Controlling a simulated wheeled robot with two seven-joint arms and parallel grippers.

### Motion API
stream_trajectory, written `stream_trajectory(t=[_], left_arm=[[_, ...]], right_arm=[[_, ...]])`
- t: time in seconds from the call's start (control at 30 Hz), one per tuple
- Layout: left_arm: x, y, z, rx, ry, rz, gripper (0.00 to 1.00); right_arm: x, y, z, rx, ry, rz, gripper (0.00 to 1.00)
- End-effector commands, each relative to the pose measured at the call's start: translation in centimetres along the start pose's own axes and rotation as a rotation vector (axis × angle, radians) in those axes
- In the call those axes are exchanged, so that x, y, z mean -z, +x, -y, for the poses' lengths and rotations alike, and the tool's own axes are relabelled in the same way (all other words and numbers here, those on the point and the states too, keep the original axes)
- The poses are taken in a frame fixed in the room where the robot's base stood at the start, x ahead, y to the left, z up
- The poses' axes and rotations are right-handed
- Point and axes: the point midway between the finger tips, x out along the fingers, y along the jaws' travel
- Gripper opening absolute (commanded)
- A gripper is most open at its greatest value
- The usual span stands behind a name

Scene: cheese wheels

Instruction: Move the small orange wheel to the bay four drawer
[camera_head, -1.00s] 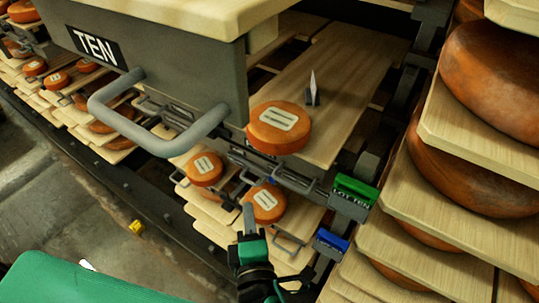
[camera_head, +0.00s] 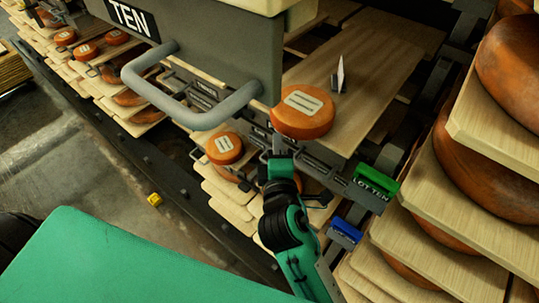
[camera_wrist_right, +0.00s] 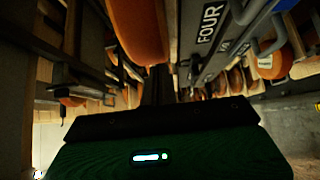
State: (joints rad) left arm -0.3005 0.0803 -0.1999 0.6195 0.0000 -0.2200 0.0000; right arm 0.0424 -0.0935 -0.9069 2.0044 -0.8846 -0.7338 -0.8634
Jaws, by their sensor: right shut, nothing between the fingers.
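A small orange wheel (camera_head: 303,113) with a pale label lies flat on the wooden board (camera_head: 372,62) of a pulled-out drawer, near its front end. My right gripper (camera_head: 277,146) is shut and empty, just below and in front of this wheel; I cannot tell whether it touches. In the right wrist view an orange wheel (camera_wrist_right: 138,32) stands close above the gripper, and a grey front with a FOUR label (camera_wrist_right: 210,22) shows to its right. Another orange wheel (camera_head: 224,148) lies on a lower board to the left. My left gripper is not in view.
A large grey drawer front marked TEN (camera_head: 132,18), with a thick handle (camera_head: 190,115), juts out at upper left. Big wheels (camera_head: 510,70) on shelves crowd the right. A green tag (camera_head: 376,183) and a blue tag (camera_head: 346,230) hang at the lower right.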

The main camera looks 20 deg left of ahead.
Motion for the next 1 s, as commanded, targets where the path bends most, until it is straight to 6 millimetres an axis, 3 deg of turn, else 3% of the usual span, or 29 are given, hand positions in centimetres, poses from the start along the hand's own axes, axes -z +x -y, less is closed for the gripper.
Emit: stream_trajectory(t=[0.47,0.7,1.0], left_arm=[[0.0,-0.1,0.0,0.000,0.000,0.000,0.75],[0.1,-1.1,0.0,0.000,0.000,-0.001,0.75],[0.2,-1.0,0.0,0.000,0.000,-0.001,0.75]], right_arm=[[-0.5,0.5,0.0,0.000,0.000,0.000,0.00],[-2.1,2.1,-0.1,0.000,0.001,0.001,0.00],[-2.1,2.1,0.0,0.000,0.001,0.001,0.00]])
